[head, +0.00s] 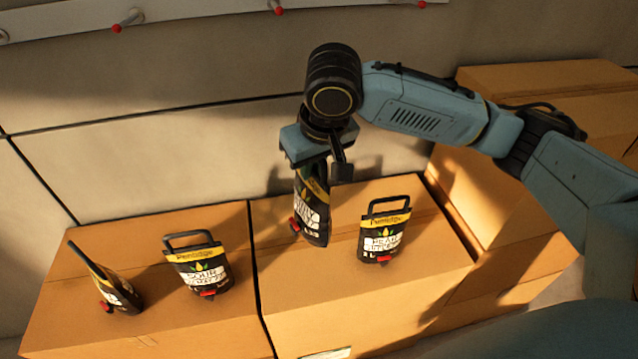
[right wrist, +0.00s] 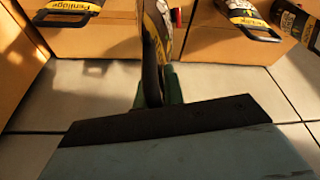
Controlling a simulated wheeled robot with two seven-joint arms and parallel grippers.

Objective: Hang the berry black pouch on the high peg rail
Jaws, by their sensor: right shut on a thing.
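My right gripper (head: 326,163) points down over the boxes, shut on the top of a black pouch (head: 312,212) with a yellow band and a red spout. The pouch hangs nearly upright and is seen almost edge-on, so I cannot read its name. In the right wrist view its dark handle is between the fingers (right wrist: 158,85), and the pouch (right wrist: 160,22) extends beyond them. I cannot tell whether its bottom touches the box. The white peg rail (head: 200,13) runs along the wall at the upper left, with red-tipped pegs (head: 118,27). My left gripper is out of view.
A "sour" pouch (head: 198,268) and an edge-on pouch (head: 106,284) stand on the left cardboard box (head: 170,325). Another handled pouch (head: 383,236) stands on the right box (head: 420,285), close to the held one. More boxes (head: 545,78) are stacked at right. The wall below the rail is clear.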

